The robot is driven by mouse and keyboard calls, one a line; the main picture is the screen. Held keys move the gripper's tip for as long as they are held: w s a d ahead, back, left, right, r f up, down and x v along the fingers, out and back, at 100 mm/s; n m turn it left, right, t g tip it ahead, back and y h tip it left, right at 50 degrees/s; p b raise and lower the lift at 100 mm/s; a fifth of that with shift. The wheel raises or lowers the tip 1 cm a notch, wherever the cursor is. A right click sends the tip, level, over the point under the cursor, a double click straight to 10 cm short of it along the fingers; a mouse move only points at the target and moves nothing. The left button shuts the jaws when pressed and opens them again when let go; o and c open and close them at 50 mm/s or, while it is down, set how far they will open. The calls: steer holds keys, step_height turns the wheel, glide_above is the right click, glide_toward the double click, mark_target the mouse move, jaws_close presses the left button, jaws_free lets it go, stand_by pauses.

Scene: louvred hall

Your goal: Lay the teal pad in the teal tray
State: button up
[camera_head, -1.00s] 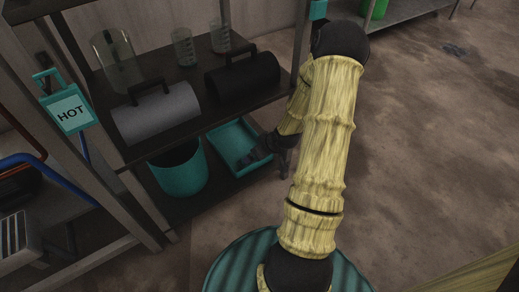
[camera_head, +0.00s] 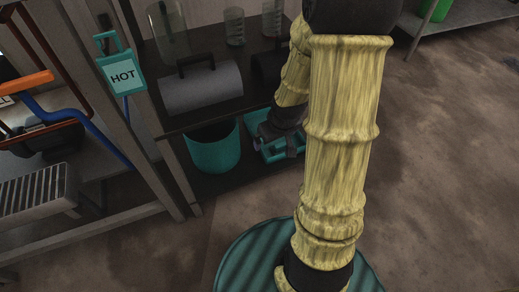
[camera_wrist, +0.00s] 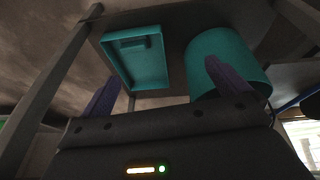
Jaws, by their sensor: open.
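The teal tray (camera_head: 257,119) is on the lower shelf in the head view, partly covered by my gripper (camera_head: 264,144) and arm. The wrist view shows the tray (camera_wrist: 154,69) more fully, with raised walls.
A round teal bin (camera_head: 213,148) stands left of the tray, close to one finger in the wrist view. Shelf posts flank the space. The upper shelf holds a grey cylindrical case (camera_head: 201,88) and glassware.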

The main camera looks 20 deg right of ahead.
steer(key=s+a+r+m+g, duration=0.1)
steer(key=s+a+r, duration=0.6)
steer(key=s+a, duration=0.1)
steer(key=shift+s+a+r, duration=0.15)
steer(key=shift+a+r, duration=0.1)
steer(key=w+p+v, duration=0.2)
steer(key=p+v, duration=0.8)
steer(key=w+r+p+v, duration=0.1)
steer(key=w+p+v, duration=0.1)
steer(key=p+v, duration=0.8)
steer(key=shift+w+d+r+p, duration=0.15)
steer(key=shift+w+d+p, duration=0.15)
steer(key=shift+d+p, duration=0.1)
